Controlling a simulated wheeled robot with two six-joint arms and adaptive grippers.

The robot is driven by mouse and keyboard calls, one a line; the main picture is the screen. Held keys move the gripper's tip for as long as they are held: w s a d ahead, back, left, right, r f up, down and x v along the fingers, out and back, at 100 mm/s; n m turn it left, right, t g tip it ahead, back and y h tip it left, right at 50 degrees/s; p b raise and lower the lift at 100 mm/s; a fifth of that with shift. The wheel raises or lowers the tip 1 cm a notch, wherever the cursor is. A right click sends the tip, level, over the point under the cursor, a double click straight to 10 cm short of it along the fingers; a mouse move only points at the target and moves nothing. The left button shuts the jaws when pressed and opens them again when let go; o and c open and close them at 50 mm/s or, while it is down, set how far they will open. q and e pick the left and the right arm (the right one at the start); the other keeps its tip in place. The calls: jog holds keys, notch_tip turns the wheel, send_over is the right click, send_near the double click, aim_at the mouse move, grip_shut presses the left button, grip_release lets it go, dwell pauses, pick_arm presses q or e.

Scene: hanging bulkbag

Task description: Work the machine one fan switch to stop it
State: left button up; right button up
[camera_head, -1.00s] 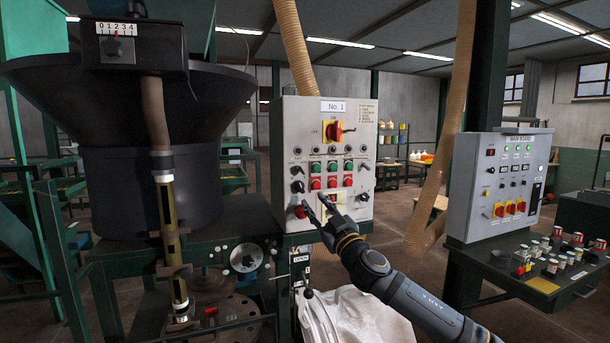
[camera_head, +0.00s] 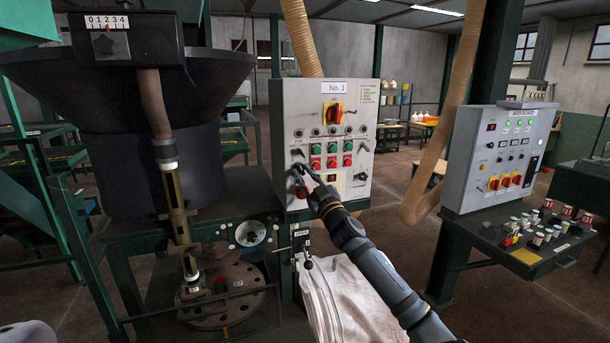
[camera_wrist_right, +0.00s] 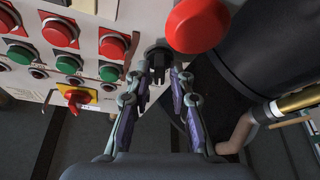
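The grey control panel marked No. 1 (camera_head: 358,115) stands upright in the middle of the head view. It carries a red-and-yellow rotary switch (camera_head: 333,112), rows of green and red buttons, and black knobs. My right gripper (camera_head: 302,171) is at the panel's lower left. In the right wrist view its open fingers (camera_wrist_right: 159,82) point at a black knob (camera_wrist_right: 157,58), one finger to each side of it. I cannot tell whether they touch it. A big red button (camera_wrist_right: 197,25) is close beside the knob. Labels that would name the fan switch are unreadable. My left gripper is not in view.
A black hopper (camera_head: 120,100) stands left of the panel. A white bag (camera_head: 350,295) hangs below. The main board (camera_head: 470,155) stands to the right, above a green table (camera_head: 480,240) with several small jars. A beige hose (camera_head: 440,130) runs between the panels.

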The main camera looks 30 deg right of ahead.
aim_at(299, 133)
grip_shut()
jog(key=n+p, duration=0.1)
jog(key=n+y+p, duration=0.1)
jog(key=shift+d+r+p, duration=0.1)
jog(key=shift+r+p, duration=0.2)
jog(key=shift+p, duration=0.05)
jog(key=shift+f, duration=0.15)
jog(key=shift+f+n, duration=0.1)
jog(key=shift+n, duration=0.2)
jog(key=shift+o, duration=2)
grip_release()
notch_tip(299, 133, up, 10)
